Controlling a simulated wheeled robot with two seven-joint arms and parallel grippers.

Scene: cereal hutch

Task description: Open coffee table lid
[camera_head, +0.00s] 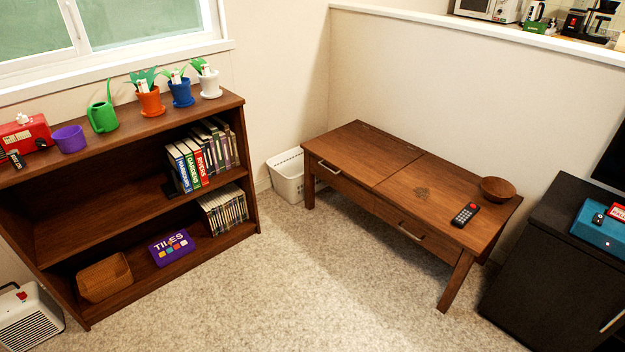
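A brown wooden coffee table (340,188) stands against the low white wall, right of the middle of the view. Its top has two panels, a left lid panel (362,148) and a right panel (405,190), with a seam between them. Both lie flat. Two light handles show on the front face, a left one (329,168) and a right one (411,233). A black remote (465,214) and a brown wooden bowl (497,189) rest on the right panel. The left panel is bare. Neither of my grippers is in view.
A wooden bookshelf (100,189) with pots and books stands at the left. A white basket (288,174) sits on the floor between bookshelf and table. A black cabinet (545,268) stands close to the table's right end. The carpet (270,290) in front is clear.

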